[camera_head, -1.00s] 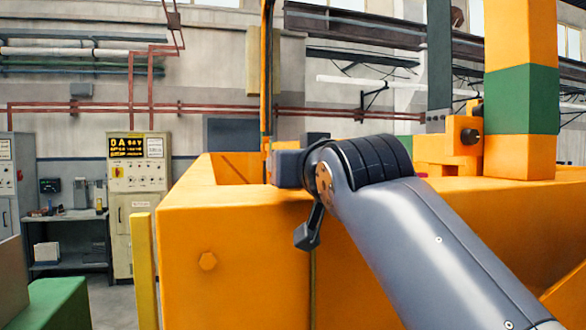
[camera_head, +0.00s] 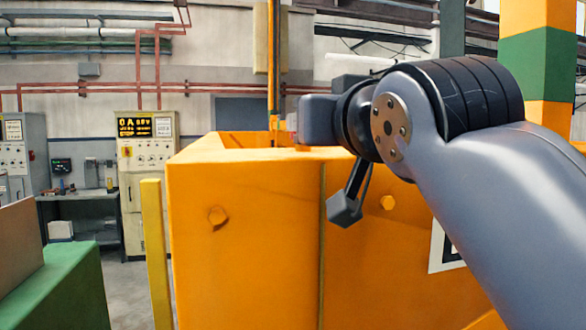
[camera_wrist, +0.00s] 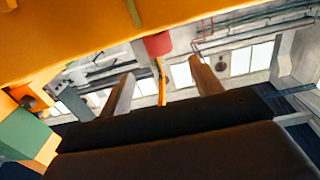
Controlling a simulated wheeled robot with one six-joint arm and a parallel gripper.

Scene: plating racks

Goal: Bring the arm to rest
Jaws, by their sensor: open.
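My grey arm (camera_head: 490,180) reaches in from the lower right of the head view, bent at a black-banded joint. Its dark wrist block points left, in front of the upper part of a large orange tank (camera_head: 240,235). The fingers are hard to make out in the head view. In the wrist view my gripper (camera_wrist: 162,88) shows two fingers spread apart with nothing held between them. Beyond the fingertips a red cylindrical piece (camera_wrist: 157,44) hangs at an orange edge, with a thin orange rod by it.
A yellow post (camera_head: 156,255) stands left of the tank. A green block (camera_head: 60,290) is at the lower left. A control cabinet (camera_head: 147,185) and a workbench (camera_head: 85,200) stand behind. An orange and green column (camera_head: 540,65) rises at right. Floor shows between the green block and yellow post.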

